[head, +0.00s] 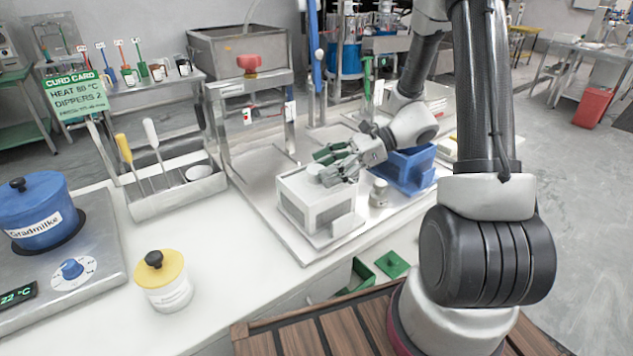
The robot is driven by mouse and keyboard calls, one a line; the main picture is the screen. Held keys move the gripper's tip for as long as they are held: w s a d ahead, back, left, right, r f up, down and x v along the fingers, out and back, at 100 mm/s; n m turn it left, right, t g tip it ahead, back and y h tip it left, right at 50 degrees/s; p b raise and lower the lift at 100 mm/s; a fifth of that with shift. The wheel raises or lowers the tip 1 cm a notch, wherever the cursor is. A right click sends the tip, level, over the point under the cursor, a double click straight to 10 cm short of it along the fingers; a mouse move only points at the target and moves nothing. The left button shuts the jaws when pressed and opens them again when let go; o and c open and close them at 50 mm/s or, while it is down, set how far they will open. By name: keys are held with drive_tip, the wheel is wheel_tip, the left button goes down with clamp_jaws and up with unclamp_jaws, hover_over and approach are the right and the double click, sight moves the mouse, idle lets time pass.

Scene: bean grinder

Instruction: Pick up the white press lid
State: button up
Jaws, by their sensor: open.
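A white, box-shaped press mould (292,213) stands on the steel tray at the middle of the counter. Its flat top, which looks like the white press lid (298,187), carries a small grey knob (315,170). My gripper (322,166) is open, with green-grey fingers, and reaches in from the right over the top of the mould. The fingers appear to be at the knob, one on the far side and one on the near side. I cannot tell whether they touch it. The gripper hides the right part of the lid.
A steel press frame (250,85) with a red knob stands behind left. A blue crate (410,172) and a small metal weight (378,193) are right of the mould. A yellow-lidded white pot (165,290) and a blue pot (38,212) stand left.

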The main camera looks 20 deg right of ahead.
drive_tip(key=shift+x, duration=0.9)
drive_tip(key=c, duration=1.2)
